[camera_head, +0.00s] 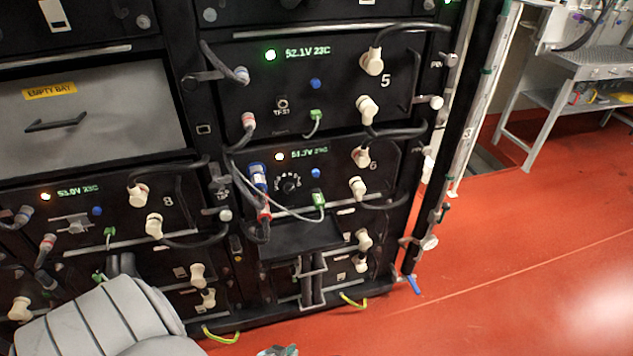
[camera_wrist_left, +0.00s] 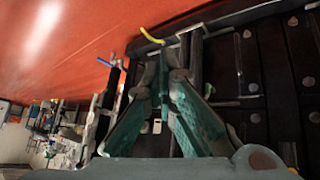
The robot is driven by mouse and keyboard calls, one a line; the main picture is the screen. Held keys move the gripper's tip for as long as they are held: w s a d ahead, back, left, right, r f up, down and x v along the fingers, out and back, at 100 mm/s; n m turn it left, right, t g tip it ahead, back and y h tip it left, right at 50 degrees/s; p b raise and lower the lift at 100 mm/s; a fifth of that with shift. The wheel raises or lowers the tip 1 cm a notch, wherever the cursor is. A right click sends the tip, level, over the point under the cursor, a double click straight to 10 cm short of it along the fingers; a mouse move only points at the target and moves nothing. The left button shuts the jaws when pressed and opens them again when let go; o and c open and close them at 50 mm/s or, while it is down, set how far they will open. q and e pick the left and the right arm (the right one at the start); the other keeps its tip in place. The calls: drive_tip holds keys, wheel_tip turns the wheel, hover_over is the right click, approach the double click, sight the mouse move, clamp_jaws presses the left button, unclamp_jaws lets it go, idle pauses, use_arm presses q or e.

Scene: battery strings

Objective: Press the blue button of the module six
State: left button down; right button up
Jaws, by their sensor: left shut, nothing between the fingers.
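Module six (camera_head: 338,187) is the black unit marked 6 in the right column of the rack in the head view. Its small round blue button (camera_head: 315,173) shows clearly under the green display text, right of the black knob (camera_head: 289,183). Nothing covers the button. My left gripper (camera_wrist_left: 165,78) is shut and empty in the left wrist view, its teal fingers together in front of the lower rack. A small teal-grey piece at the head view's bottom edge looks like part of it, low and apart from module six. My right gripper is in neither view.
Module five (camera_head: 325,85) is above. Red floor (camera_head: 520,260) is clear at right.

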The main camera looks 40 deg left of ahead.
use_arm(q)
drive_tip(key=w+a+r+n+t+y+b, duration=0.1)
drive_tip(key=w+a+r+n+t+b, duration=0.2)
drive_tip(key=w+r, duration=0.55)
drive_tip(key=w+a+r+n+t+b, duration=0.1)
drive_tip(key=w+r+n+t, duration=0.3)
drive_tip(key=w, duration=0.7)
drive_tip(key=w+a+r+n+t+y+b, duration=0.1)
drive_tip(key=w+r+n+t+y+b, duration=0.1)
drive_tip(key=r, duration=0.8)
drive_tip(key=w+a+r+n+t+y+b, duration=0.1)
drive_tip(key=w+r+n+t, duration=0.3)
drive_tip(key=r, duration=0.7)
drive_tip(key=shift+a+r+t+y+b, duration=0.15)
drive_tip(key=shift+a+t+y+b, duration=0.3)
drive_tip(key=shift+t, duration=0.35)
drive_tip(key=shift+a, duration=0.1)
